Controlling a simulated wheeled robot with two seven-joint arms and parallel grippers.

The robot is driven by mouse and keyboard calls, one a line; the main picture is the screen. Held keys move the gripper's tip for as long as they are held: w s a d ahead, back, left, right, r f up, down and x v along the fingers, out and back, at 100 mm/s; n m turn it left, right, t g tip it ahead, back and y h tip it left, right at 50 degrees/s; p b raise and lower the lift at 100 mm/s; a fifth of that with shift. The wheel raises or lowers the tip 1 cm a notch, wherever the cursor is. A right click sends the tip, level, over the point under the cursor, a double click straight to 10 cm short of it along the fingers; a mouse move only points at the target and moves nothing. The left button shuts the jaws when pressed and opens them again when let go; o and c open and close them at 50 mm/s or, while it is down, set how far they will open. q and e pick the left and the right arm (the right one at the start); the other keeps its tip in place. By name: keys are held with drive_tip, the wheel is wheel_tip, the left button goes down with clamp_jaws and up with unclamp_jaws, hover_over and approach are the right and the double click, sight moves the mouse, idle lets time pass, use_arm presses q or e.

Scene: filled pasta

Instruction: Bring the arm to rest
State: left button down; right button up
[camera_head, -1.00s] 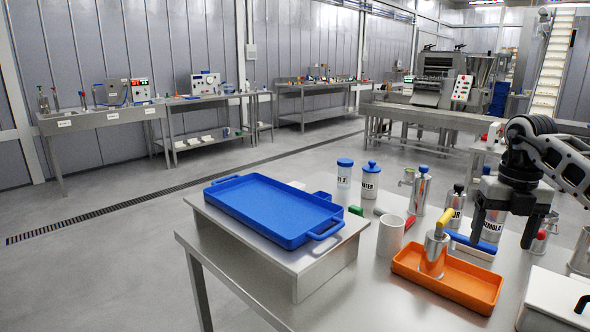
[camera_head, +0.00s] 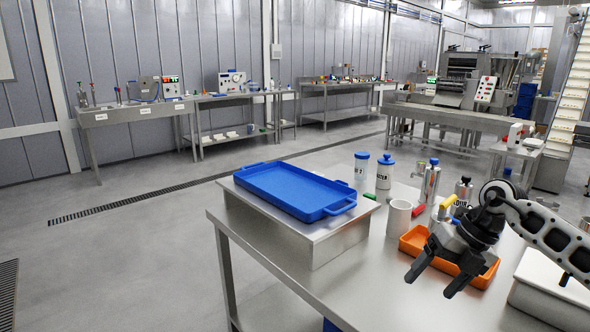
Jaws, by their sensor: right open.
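My right gripper (camera_head: 434,284) is open and empty at the lower right of the head view. Its two dark fingers point down and to the left over the steel table (camera_head: 375,295), in front of the orange tray (camera_head: 413,240). My right arm comes in from the right edge. My left gripper is out of view.
A blue tray (camera_head: 300,189) lies on a raised steel stand (camera_head: 290,240). Lidded white containers (camera_head: 386,175), a white mug (camera_head: 398,216) and metal bottles (camera_head: 431,182) stand behind the orange tray. A white box (camera_head: 550,290) is at the right. The table's front is clear.

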drive_tip(key=s+a+f+m+t+y, duration=0.15)
drive_tip(key=a+y, duration=0.25)
drive_tip(key=a, duration=0.4)
drive_tip(key=s+a+m+t+y, duration=0.2)
drive_tip(key=s+a+y, duration=0.15)
drive_tip(key=a, duration=0.45)
drive_tip(key=s+a+f+m+t+y, duration=0.1)
drive_tip(key=s+a+m+y, duration=0.1)
drive_tip(key=a+y, duration=0.45)
drive_tip(key=s+d+f+m+t+h, duration=0.2)
drive_tip(key=s+f+m+h, duration=0.6)
drive_tip(key=m, duration=0.5)
drive_tip(key=s+d+f+m+t+h, duration=0.3)
drive_tip(key=s+d+f+m+h, duration=0.2)
drive_tip(key=m, duration=0.9)
drive_tip(key=s+f+h, duration=0.3)
drive_tip(key=s+f, duration=0.1)
drive_tip(key=shift+d, duration=0.25)
